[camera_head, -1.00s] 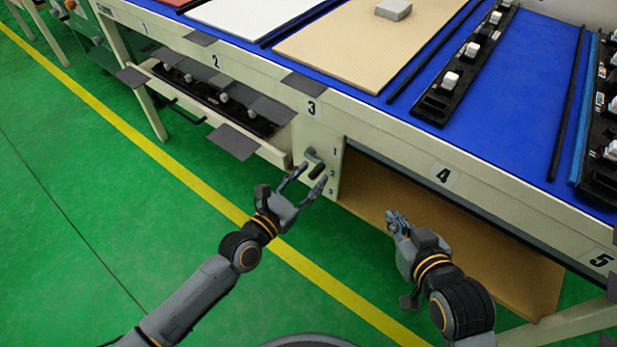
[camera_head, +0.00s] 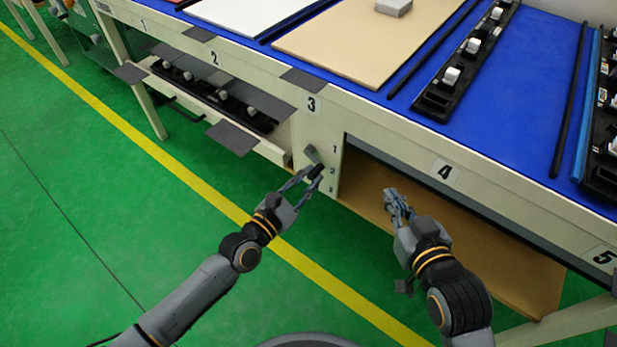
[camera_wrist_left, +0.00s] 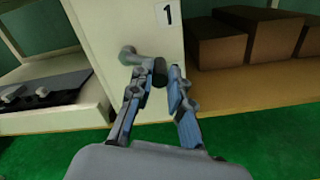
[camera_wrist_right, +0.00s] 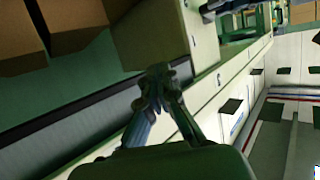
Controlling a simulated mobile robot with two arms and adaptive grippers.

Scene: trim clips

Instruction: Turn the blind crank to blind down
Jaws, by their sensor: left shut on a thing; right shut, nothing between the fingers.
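The blind crank (camera_head: 312,153) is on the pale panel below label 3, with numbers 1, 2 and 3 beside it. Its grey arm also shows in the left wrist view (camera_wrist_left: 128,53). My left gripper (camera_head: 307,177) is shut on the crank's black handle; in the left wrist view the fingers (camera_wrist_left: 165,72) stand on either side of it and partly hide it. My right gripper (camera_head: 398,193) is shut and empty in front of the opening below label 4; its fingertips meet in the right wrist view (camera_wrist_right: 158,78). A grey strip (camera_head: 432,193) runs along the top of this opening.
A tan surface (camera_head: 490,250) lies in the opening below the table, with brown boxes (camera_wrist_left: 275,42) in the left wrist view. A shelf (camera_head: 225,112) with black parts is left of the crank. The blue table top (camera_head: 530,75) carries boards and racks. Green floor lies in front.

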